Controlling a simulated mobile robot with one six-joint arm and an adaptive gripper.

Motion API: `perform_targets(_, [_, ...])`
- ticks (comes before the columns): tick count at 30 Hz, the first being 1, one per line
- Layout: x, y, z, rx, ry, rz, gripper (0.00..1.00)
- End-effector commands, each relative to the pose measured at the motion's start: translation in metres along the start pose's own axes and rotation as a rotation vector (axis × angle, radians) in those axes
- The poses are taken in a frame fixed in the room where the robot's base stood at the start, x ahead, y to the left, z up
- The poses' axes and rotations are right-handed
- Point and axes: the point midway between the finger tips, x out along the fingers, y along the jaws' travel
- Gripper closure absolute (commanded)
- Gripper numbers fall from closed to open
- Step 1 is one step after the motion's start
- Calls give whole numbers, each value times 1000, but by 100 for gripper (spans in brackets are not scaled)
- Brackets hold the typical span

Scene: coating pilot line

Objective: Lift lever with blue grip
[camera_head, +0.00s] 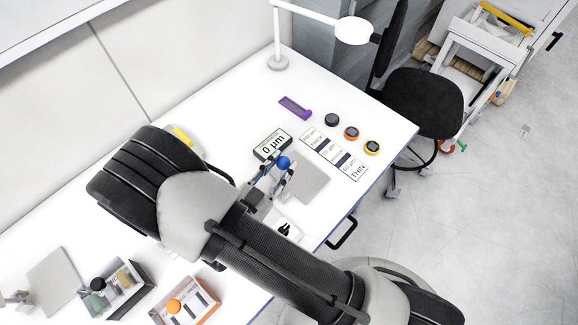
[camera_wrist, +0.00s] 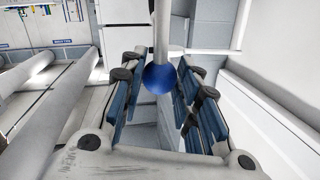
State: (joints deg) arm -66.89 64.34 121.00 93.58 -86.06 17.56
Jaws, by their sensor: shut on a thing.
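The lever's blue ball grip (camera_head: 284,162) shows at the tip of my gripper (camera_head: 276,178), just in front of the gauge display on the white bench. In the wrist view the blue grip (camera_wrist: 158,79) sits between the blue-padded fingers (camera_wrist: 156,98). A grey lever rod (camera_wrist: 161,30) runs from the ball to the top edge. My gripper is shut on the blue grip. The lever's base is hidden in both views. The gauge display (camera_head: 271,145) reads 0 µm.
A grey plate (camera_head: 310,184) lies right of my gripper. A card strip marked THICK and THIN (camera_head: 335,155), several round pucks (camera_head: 351,132) and a purple piece (camera_head: 295,107) lie beyond. Boxes (camera_head: 185,302) stand at lower left. A lamp (camera_head: 278,62) stands at the back.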

Motion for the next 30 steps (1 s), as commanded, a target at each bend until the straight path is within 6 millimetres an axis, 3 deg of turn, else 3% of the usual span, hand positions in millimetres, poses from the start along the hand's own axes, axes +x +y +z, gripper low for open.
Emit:
perform_targets(1, [-6, 0, 9, -5, 8, -7, 100])
perform_targets(12, [-32, -4, 12, -7, 14, -5, 100])
perform_targets(30, [-38, -3, 14, -8, 15, -1, 100])
